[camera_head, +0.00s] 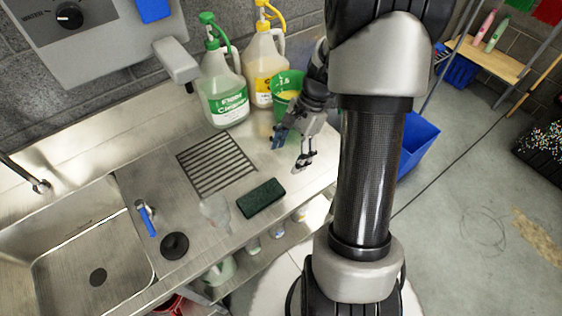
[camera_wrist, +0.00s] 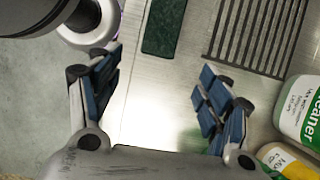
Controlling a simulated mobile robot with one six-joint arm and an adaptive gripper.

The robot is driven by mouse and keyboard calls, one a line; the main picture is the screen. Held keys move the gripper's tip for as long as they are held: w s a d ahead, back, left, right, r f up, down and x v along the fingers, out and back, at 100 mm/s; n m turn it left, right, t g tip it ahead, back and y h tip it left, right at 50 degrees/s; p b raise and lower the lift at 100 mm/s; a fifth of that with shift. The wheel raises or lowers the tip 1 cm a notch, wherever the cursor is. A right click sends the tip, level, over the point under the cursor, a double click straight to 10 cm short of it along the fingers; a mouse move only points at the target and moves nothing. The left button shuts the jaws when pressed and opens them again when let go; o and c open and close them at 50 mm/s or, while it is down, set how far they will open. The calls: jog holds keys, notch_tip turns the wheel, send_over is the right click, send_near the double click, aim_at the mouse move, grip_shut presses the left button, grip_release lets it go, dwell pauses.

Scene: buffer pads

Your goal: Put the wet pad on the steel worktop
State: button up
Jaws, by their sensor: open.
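A dark green rectangular pad (camera_head: 261,198) lies flat on the steel worktop (camera_head: 190,225), near its front edge and in front of the slotted drain area. In the wrist view the pad (camera_wrist: 163,24) shows at the top, beyond the fingertips and cut off by the frame. Whether it is wet cannot be told. My gripper (camera_head: 290,150) is above the right part of the worktop, behind and to the right of the pad. Its blue-padded fingers are spread apart in the wrist view (camera_wrist: 160,88), with nothing between them.
A green-labelled cleaner jug (camera_head: 225,90), a yellow-capped jug (camera_head: 265,68) and a green tub (camera_head: 286,86) stand at the back. A sink (camera_head: 95,260) is at left. A blue-handled tool (camera_head: 145,217) and black disc (camera_head: 174,246) lie left of the pad.

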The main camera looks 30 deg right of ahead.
jog(key=s+a+r+n+t+h, duration=0.1)
jog(key=s+a+r+n+h, duration=0.1)
jog(key=a+r+n, duration=0.4)
jog(key=s+a+r+n+h, duration=0.1)
jog(key=s+a+r+n, duration=0.2)
jog(key=r, duration=0.5)
jog(key=s+a+r+n+t+h, duration=0.1)
jog(key=s+a+r+n+t, duration=0.2)
jog(key=s+a+r+n, duration=0.2)
jog(key=shift+s+a+r+n+t+h, duration=0.35)
jog(key=shift+s+a+n, duration=0.4)
jog(key=shift+s+n, duration=1.1)
